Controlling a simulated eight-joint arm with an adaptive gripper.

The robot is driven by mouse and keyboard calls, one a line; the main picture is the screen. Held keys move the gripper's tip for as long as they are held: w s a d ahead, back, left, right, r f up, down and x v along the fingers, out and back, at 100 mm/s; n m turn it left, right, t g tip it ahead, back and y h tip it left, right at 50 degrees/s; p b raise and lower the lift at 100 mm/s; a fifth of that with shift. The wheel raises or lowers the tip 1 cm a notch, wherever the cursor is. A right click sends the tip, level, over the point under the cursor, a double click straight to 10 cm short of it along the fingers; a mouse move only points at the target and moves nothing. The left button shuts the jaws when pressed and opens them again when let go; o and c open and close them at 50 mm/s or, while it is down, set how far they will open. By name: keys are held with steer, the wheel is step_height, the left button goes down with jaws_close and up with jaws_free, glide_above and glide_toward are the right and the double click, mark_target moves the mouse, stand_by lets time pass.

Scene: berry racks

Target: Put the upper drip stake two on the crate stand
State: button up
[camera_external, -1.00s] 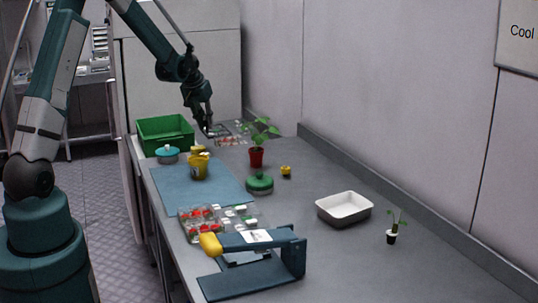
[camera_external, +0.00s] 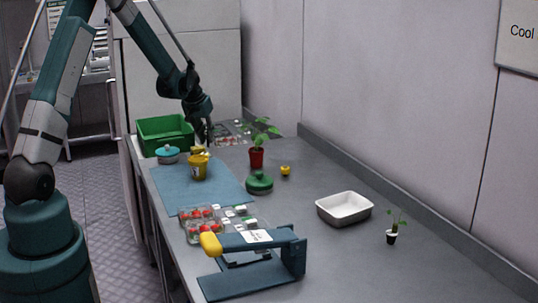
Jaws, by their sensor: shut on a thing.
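My gripper (camera_external: 206,141) points down above the far part of the bench, between the green crate (camera_external: 151,139) and the potted plant in the red pot (camera_external: 257,158). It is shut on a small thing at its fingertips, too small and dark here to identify. I cannot make out a drip stake for certain. The green crate stands at the far left end of the bench; no separate crate stand can be told apart from it.
A blue-lidded pot (camera_external: 168,155) stands in front of the crate. Clear trays with red berries (camera_external: 205,222) lie near the blue sealer-like device (camera_external: 262,240). A green round lid (camera_external: 259,183), yellow item (camera_external: 285,170), white tray (camera_external: 344,206) and small potted seedling (camera_external: 391,238) stand to the right.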

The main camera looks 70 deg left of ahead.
steer(key=shift+f, duration=1.85)
steer(key=shift+f+b, duration=0.1)
steer(key=shift+b, duration=0.25)
steer(key=o, duration=0.6)
steer(key=shift+o, duration=0.4)
steer(key=p+v, duration=0.1)
steer(key=v, duration=1.1)
steer(key=shift+p, duration=0.3)
